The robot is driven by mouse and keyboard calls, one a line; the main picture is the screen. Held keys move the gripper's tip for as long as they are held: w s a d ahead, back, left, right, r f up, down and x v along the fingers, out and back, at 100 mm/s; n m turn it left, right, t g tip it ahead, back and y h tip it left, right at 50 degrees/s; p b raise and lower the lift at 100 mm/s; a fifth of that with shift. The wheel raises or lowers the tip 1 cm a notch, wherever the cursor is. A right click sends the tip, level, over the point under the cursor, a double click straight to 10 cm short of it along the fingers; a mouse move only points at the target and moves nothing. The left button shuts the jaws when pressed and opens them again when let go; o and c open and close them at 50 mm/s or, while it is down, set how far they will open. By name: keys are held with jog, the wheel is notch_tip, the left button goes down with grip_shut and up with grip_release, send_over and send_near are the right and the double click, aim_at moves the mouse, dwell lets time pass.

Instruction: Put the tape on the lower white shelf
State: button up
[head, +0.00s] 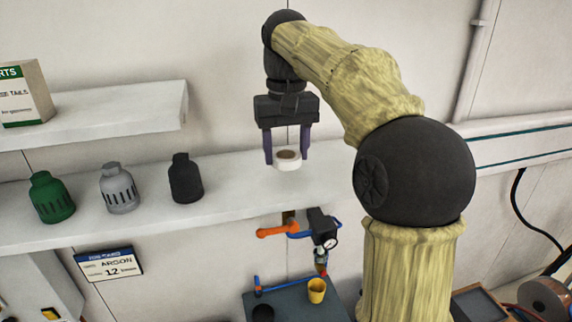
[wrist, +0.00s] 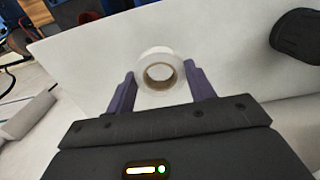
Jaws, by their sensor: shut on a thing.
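The tape (head: 287,163) is a small white roll with a brown core. My gripper (head: 287,160) points down with its two purple fingers on either side of the roll and is shut on it. In the wrist view the tape (wrist: 160,76) sits between the fingertips of my gripper (wrist: 161,85). The lower white shelf (head: 240,185) is the long one along the wall. The tape is over its right part, at or just above the surface; I cannot tell whether it touches.
A green cap (head: 51,197), a grey cap (head: 119,188) and a black cap (head: 185,178) stand on the lower shelf to the left. The upper shelf (head: 120,115) holds a box (head: 24,95). Below are an orange-handled tool (head: 278,230) and a yellow cup (head: 317,290).

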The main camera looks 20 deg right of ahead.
aim_at(287, 180)
jog(key=shift+f, duration=1.85)
jog(key=shift+f, duration=0.15)
jog(key=o, duration=0.9)
jog(key=shift+o, duration=0.2)
notch_tip(287, 180, up, 12)
jog(key=p, duration=0.1)
jog(key=shift+d, duration=0.15)
